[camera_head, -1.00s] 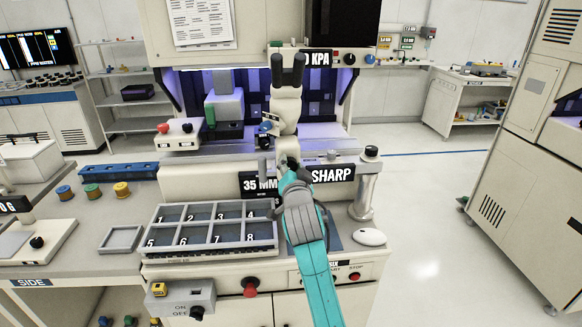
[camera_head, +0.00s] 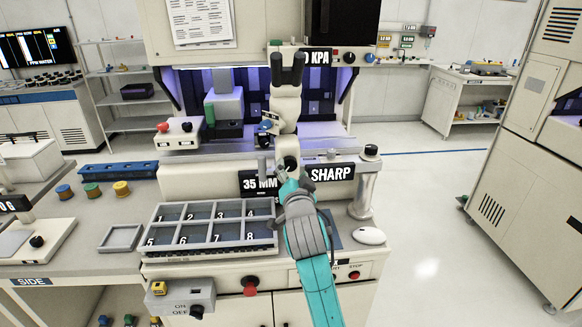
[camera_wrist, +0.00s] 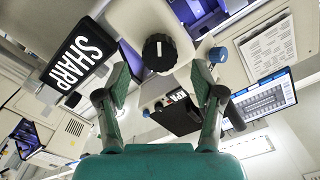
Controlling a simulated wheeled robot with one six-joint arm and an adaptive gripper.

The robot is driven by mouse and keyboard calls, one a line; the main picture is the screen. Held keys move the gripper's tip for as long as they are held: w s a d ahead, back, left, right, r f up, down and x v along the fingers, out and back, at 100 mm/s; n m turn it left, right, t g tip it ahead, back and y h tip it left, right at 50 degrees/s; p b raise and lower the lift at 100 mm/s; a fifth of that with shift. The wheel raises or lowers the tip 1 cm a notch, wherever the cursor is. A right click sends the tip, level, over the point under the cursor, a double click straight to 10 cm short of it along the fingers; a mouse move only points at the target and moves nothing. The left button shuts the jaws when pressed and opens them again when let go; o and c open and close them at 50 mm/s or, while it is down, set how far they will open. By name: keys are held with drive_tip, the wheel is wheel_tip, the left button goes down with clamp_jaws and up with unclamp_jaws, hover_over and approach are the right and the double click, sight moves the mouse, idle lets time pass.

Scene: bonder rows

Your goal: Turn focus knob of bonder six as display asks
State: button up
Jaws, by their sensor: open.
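The bonder (camera_head: 215,180) stands straight ahead, with a cream microscope (camera_head: 287,105) on it. A black knob (camera_wrist: 160,52) with a white pointer line faces me in the wrist view. It also shows as a small dark disc low on the microscope in the head view (camera_head: 290,162). My gripper (camera_wrist: 163,76) is open and empty. The knob lies ahead, between the fingertip directions, apparently apart from both fingers. In the head view my arm hides part of the front panel.
A 35 MM sign (camera_head: 258,183) is left of my gripper. A numbered tray (camera_head: 212,226) lies below left, a white mouse (camera_head: 369,236) right. A blue knob (camera_wrist: 218,55) is near the right finger in the wrist view. Open floor (camera_head: 430,220) lies right.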

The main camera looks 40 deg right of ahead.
drive_tip(key=v, duration=0.8)
drive_tip(key=shift+s+a, duration=0.1)
drive_tip(key=s+a+f+n+y, duration=0.35)
drive_tip(key=s+a+f, duration=0.35)
drive_tip(key=f, duration=0.3)
drive_tip(key=s+a+f+n+y, duration=0.3)
drive_tip(key=s+a+f+n, duration=0.3)
drive_tip(key=f, duration=0.4)
drive_tip(key=s+a+f+n+y, duration=0.1)
drive_tip(key=s+a+n, duration=0.1)
drive_tip(key=s, duration=1.1)
drive_tip(key=s+a+f+n+y, duration=0.1)
drive_tip(key=s+a, duration=0.4)
drive_tip(key=s, duration=0.9)
drive_tip(key=shift+f+n+y, duration=0.35)
drive_tip(key=shift+n+y, duration=0.4)
